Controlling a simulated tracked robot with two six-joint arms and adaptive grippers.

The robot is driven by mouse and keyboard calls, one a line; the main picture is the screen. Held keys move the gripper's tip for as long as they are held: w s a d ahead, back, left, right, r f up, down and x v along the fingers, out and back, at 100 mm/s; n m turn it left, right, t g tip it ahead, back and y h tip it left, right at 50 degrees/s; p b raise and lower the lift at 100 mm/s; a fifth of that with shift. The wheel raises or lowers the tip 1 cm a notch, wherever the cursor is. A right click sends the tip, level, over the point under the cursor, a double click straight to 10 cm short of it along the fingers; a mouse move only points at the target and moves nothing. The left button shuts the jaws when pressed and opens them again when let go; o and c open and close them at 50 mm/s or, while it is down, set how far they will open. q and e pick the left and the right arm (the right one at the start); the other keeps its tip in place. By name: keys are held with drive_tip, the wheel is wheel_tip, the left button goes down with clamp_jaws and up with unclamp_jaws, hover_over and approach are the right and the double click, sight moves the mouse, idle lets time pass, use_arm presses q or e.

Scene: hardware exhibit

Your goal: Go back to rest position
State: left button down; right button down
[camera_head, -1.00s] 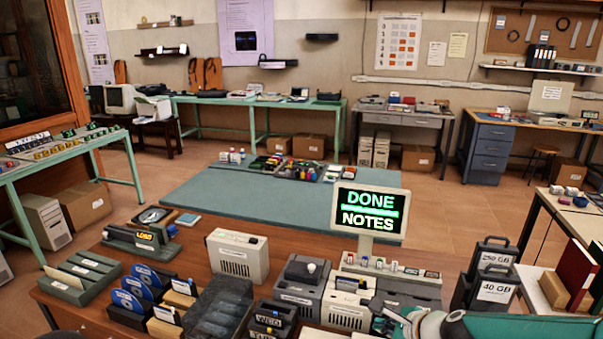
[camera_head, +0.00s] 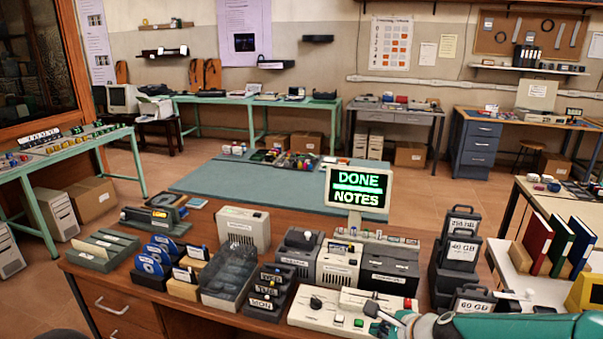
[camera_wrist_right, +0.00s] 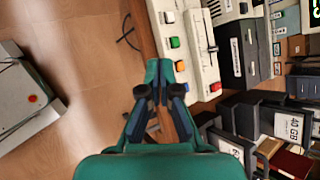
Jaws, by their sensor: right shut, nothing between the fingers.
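My right gripper (camera_head: 384,320) shows at the lower right of the head view, beside the front of a cream control unit (camera_head: 335,310) with coloured buttons. In the right wrist view its green fingertips (camera_wrist_right: 158,72) are together and nothing is between them. Below the fingers there is wood-coloured floor and the desk edge, with the control unit (camera_wrist_right: 190,45) to the right. A small screen (camera_head: 357,189) behind the machines reads DONE and NOTES.
Disc holders (camera_head: 155,262), a dark clear-sided tray (camera_head: 229,277) and grey machines crowd the wooden desk (camera_head: 140,305). Labelled drive cases (camera_head: 462,250) stand close to the right arm. Red, green and blue binders (camera_head: 537,240) stand on a side table. Floor beyond the desk is open.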

drive_tip(key=s+a+f+n+g, duration=0.1)
drive_tip(key=s+f+n+g, duration=0.3)
drive_tip(key=f, duration=0.6)
drive_tip(key=s+f+m+g, duration=0.1)
drive_tip(key=s+f, duration=0.6)
drive_tip(key=f, duration=0.2)
drive_tip(key=s+a+f+n+g, duration=0.1)
drive_tip(key=s+f+n, duration=0.3)
drive_tip(key=s+n, duration=0.3)
drive_tip(key=s+a+f+n+g, duration=0.1)
drive_tip(key=s+a+f+n, duration=0.1)
drive_tip(key=s+f+n, duration=0.2)
drive_tip(key=s+n, duration=0.3)
drive_tip(key=n, duration=0.3)
drive_tip(key=shift+a+f, duration=0.2)
drive_tip(key=shift+f, duration=0.05)
